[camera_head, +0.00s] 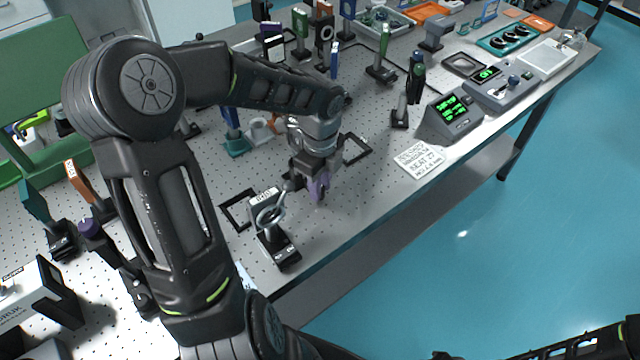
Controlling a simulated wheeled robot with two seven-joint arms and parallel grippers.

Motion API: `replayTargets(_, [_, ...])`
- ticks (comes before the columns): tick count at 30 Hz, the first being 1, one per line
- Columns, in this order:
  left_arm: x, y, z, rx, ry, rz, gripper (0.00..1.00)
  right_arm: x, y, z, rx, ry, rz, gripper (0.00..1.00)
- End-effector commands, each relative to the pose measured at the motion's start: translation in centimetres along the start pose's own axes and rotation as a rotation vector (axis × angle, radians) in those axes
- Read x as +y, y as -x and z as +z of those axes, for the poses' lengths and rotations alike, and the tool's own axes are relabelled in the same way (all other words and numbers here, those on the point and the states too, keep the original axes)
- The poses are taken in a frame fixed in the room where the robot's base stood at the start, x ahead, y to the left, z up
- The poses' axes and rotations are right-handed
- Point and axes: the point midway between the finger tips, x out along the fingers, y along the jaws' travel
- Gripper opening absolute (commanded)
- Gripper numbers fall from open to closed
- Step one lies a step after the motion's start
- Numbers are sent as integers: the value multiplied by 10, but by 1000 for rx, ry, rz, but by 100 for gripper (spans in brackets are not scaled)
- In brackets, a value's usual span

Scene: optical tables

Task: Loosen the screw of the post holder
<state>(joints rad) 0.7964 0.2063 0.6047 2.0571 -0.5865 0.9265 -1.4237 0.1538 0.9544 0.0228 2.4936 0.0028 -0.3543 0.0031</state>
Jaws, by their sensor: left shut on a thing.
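My left arm comes in from the left and reaches down over the perforated optical table (350,215). My right gripper is not in view.
A white note card (420,158) and a meter with green digits (450,115) lie to the right. Black square frames (355,148) lie flat nearby. Several mounted optics stand behind, including a green one (383,55). Blue floor (510,240) lies beyond the front edge.

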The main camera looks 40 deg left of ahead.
Motion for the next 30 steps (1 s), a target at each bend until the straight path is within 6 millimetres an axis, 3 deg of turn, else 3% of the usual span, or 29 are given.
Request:
replayTargets(16, [0,2,0,0,-59,1,0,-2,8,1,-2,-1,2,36])
replayTargets(30, [1,4,0,0,-355,2,0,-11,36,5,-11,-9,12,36])
